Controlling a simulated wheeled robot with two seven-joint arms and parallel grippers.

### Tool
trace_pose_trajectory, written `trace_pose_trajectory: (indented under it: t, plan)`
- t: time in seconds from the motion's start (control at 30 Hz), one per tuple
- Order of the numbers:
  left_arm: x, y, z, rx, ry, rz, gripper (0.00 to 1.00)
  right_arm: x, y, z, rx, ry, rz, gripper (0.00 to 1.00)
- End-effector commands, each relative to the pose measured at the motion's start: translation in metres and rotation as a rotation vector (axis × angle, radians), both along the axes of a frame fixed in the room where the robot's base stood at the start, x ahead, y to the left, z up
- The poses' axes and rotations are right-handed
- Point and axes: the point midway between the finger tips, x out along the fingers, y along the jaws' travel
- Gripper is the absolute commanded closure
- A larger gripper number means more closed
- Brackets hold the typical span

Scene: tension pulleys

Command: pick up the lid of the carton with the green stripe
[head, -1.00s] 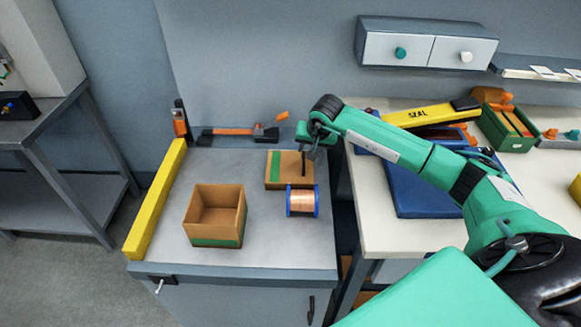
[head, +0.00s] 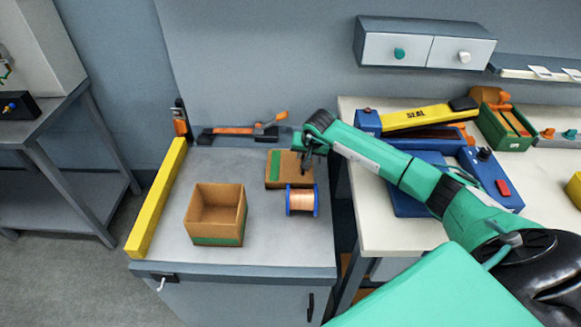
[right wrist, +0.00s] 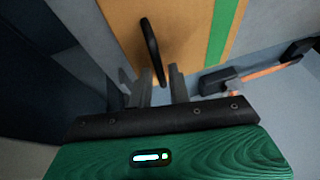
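The carton lid (head: 280,172) is a flat brown piece with a green stripe, lying on the grey bench top behind the open carton (head: 215,215), which has a green stripe low on its front. In the right wrist view the lid (right wrist: 185,25) carries an upright black handle (right wrist: 152,48). My right gripper (head: 308,165) is over the lid's right part. In the wrist view its two fingers (right wrist: 161,82) are apart, with the near end of the handle between them and no clear grip on it. My left gripper is not in view.
A yellow bar (head: 157,200) runs along the bench's left edge, and an orange-and-black tool (head: 240,132) lies at the back. A white table (head: 380,235) with a blue sealing device (head: 480,165) is at right.

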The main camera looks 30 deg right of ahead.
Motion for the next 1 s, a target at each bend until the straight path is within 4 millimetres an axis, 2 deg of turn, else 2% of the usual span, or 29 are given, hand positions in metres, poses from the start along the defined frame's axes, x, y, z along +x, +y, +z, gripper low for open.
trace_pose_trajectory:
  t: [0.03, 0.1, 0.5, 0.67, 0.77, 0.87, 1.0]
  plan:
    - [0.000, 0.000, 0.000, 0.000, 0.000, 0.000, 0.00, 0.000, 0.000, 0.000, 0.000, 0.000, 0.000, 0.91]
    - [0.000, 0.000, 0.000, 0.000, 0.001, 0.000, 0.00, 0.000, 0.000, 0.000, 0.000, 0.000, 0.000, 1.00]
    - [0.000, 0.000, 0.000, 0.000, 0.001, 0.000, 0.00, 0.000, 0.000, 0.001, -0.001, -0.001, 0.000, 1.00]
    - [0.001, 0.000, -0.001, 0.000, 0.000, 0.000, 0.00, 0.001, 0.000, 0.010, -0.001, -0.004, 0.000, 1.00]
    - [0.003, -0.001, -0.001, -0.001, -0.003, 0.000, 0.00, 0.001, -0.001, 0.021, -0.001, -0.003, 0.000, 1.00]
    - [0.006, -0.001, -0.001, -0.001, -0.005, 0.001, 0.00, 0.001, -0.001, 0.041, -0.003, -0.006, 0.000, 1.00]
    - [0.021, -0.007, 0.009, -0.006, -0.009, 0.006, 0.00, 0.002, -0.001, 0.079, -0.002, -0.007, 0.001, 1.00]
